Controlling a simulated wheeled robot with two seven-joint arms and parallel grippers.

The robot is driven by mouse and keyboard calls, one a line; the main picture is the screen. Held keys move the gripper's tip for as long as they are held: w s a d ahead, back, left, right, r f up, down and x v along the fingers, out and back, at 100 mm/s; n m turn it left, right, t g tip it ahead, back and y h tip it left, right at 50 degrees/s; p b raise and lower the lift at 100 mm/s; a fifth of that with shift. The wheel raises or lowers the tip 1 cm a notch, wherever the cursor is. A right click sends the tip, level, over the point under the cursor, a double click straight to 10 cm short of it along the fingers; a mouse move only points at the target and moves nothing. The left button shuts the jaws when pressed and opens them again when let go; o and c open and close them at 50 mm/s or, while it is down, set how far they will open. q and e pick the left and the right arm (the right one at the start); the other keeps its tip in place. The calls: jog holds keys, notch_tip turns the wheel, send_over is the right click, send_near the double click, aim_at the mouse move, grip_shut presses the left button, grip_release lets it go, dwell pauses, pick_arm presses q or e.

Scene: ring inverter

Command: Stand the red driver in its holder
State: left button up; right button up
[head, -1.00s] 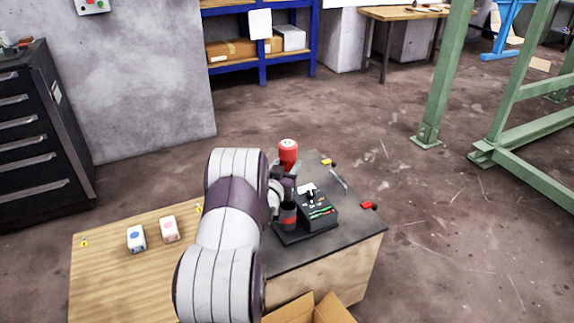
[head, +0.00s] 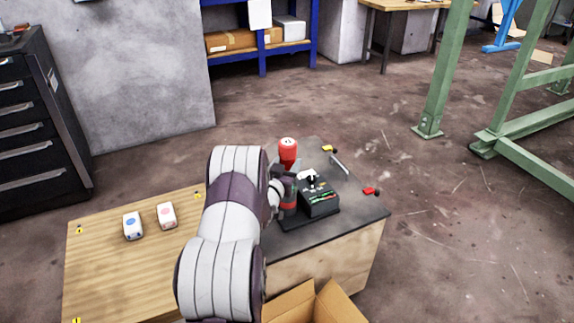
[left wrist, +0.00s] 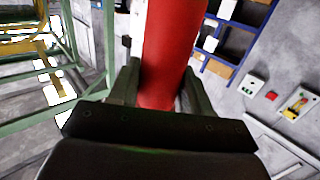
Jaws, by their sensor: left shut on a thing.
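The red driver (head: 288,150) is upright in the head view, its red end above my left gripper (head: 284,182). In the left wrist view the driver (left wrist: 172,55) is a thick red cylinder between the two fingers. My left gripper (left wrist: 158,88) is shut on it. A dark round cup with a red band (head: 289,207), which looks like the holder, stands just below the gripper, beside the black device. The gripper partly covers it. The driver's lower end is hidden, so I cannot tell whether it is inside the cup. My right gripper is not in view.
The black device (head: 319,203) with a lever and coloured lights stands close right of the cup on the dark bench top (head: 352,213). An open cardboard box (head: 318,305) is in front.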

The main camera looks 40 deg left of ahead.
pick_arm(q)
jog(key=o, duration=1.3)
jog(key=shift+s+f, duration=0.1)
jog(key=shift+f, duration=0.1)
jog(key=p+v, duration=0.2)
jog(key=v, duration=1.1)
jog(key=s+f+n+g, duration=0.1)
jog(key=s+f+g, duration=0.2)
jog(key=f+g, duration=0.4)
jog(key=s+d+f+g+h, duration=0.3)
jog(key=s+d+g, duration=0.1)
jog(key=s+d, duration=0.1)
jog(key=s+d+r+m+g+h, duration=0.1)
jog(key=s+d+r+g, duration=0.2)
jog(key=d, duration=0.3)
jog(key=s+d+r+m+g+h, duration=0.1)
jog(key=s+d+r+g, duration=0.2)
jog(key=d, duration=0.4)
jog(key=d+r+m+t, duration=0.1)
jog(key=d+r+m, duration=0.1)
jog(key=d+r, duration=0.4)
notch_tip(320, 180, up, 25)
jog(key=d+p, duration=0.1)
jog(key=p, duration=2.5)
jog(key=shift+d+m+t+p, duration=0.25)
jog(key=shift+m+t+p, duration=0.05)
jog(key=shift+p, duration=0.1)
